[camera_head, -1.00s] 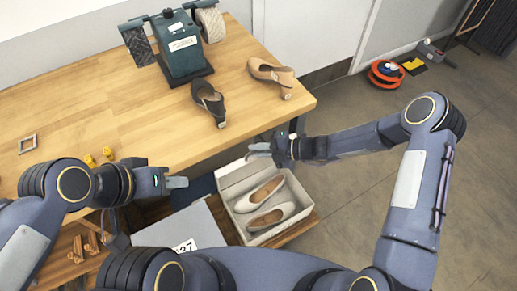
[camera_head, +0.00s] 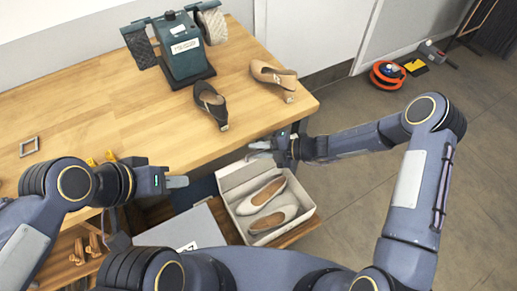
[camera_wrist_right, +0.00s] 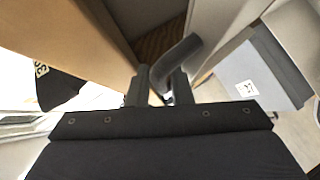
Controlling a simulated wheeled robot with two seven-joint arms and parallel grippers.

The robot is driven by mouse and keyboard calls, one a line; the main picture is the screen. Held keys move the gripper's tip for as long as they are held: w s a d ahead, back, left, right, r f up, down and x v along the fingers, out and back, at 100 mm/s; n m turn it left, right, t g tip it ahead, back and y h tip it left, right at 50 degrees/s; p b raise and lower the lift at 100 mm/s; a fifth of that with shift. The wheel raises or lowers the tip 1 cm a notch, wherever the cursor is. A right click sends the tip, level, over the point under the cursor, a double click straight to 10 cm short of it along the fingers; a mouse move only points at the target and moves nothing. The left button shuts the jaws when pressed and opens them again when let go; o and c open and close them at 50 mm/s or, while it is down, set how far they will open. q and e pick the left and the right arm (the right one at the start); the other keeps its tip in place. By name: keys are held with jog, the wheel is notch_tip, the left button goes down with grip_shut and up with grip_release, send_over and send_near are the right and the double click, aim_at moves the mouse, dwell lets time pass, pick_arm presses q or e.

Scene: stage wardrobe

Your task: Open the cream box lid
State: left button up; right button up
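The cream box (camera_head: 234,228) stands on a low wooden shelf below the table's front edge in the head view. It is open, with a pair of cream shoes (camera_head: 268,218) inside. Its lid (camera_head: 236,174) stands raised along the far side. My right gripper (camera_head: 259,149) is just beyond the lid's upper edge at its right end; contact cannot be made out. In the right wrist view its fingers (camera_wrist_right: 158,88) are apart with a gap between them. My left gripper (camera_head: 177,182) is left of the box, clear of it, its fingers seen edge-on.
A grey box (camera_head: 180,230) with a white label stands left of the cream box. On the table (camera_head: 110,110) are a black shoe (camera_head: 210,104), a tan shoe (camera_head: 272,78) and a green machine (camera_head: 178,50). The table's front edge is close to both grippers.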

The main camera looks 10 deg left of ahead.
jog(key=v, duration=0.7)
jog(key=shift+d+b, duration=0.3)
jog(key=shift+b, duration=0.05)
jog(key=shift+r, duration=0.15)
jog(key=s+d+r+n+h, duration=0.2)
jog(key=s+d+r+n, duration=0.2)
jog(key=r+n, duration=0.45)
jog(key=s+d+r+n+h, duration=0.2)
jog(key=s+d+r+n, duration=0.25)
jog(key=r+n, duration=0.4)
jog(key=s+d+r+n+t+h, duration=0.1)
jog(key=s+d+n+t+h, duration=0.1)
jog(key=s+d+n, duration=0.3)
jog(key=s+d+r+n+t+h, duration=0.2)
jog(key=s+d+n+h, duration=0.2)
jog(key=s+n, duration=0.6)
jog(key=d+n, duration=0.1)
jog(key=n, duration=0.6)
jog(key=shift+s, duration=0.35)
